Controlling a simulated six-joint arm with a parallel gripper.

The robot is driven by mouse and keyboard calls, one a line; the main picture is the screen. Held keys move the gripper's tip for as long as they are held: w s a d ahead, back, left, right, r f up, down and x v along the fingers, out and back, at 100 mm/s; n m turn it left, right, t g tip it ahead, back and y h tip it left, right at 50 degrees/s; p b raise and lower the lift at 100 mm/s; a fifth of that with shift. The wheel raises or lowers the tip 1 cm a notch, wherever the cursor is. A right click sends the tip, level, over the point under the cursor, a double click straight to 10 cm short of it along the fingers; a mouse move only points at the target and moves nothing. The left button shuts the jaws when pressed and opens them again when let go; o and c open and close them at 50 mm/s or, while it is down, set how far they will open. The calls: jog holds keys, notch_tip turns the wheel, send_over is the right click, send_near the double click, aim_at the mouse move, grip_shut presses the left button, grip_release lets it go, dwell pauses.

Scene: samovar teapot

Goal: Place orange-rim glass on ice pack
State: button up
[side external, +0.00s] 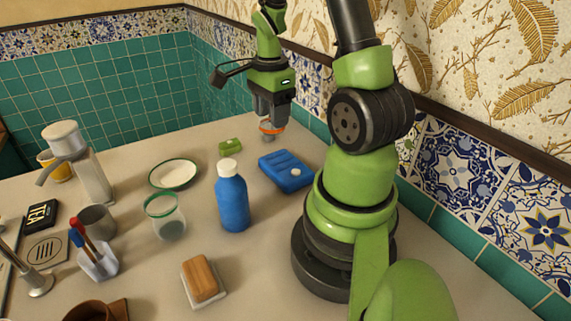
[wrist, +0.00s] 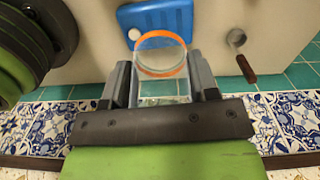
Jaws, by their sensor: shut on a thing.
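The orange-rim glass (wrist: 161,80) is clear with an orange band at one end. My gripper (wrist: 162,72) is shut on it, with one finger on each side, in the wrist view. In the side view my gripper (side external: 270,122) holds the glass (side external: 271,128) in the air, behind and above the blue ice pack (side external: 286,173). The ice pack lies flat on the counter and has a white cap. In the wrist view the ice pack (wrist: 155,17) lies beyond the glass's orange rim, partly covered by it.
A blue bottle (side external: 231,197) stands left of the ice pack, and a small green block (side external: 230,146) lies behind it. A green-rimmed glass (side external: 165,218) and a green-rimmed plate (side external: 174,175) are farther left. The tiled wall (side external: 450,175) runs close on the right.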

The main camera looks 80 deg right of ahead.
jog(key=shift+s+d+m, duration=0.25)
jog(key=shift+s+d, duration=0.1)
jog(key=shift+s, duration=0.25)
jog(key=shift+s+d+m, duration=0.25)
jog(key=shift+s+d, duration=0.05)
jog(key=shift+s, duration=0.25)
send_over(286, 165)
notch_tip(286, 165, down, 5)
jog(key=shift+f, duration=0.1)
jog(key=shift+d+f, duration=0.1)
jog(key=shift+f, duration=2.25)
jog(key=shift+f, duration=0.15)
jog(key=o, duration=0.9)
jog(key=shift+o, duration=0.2)
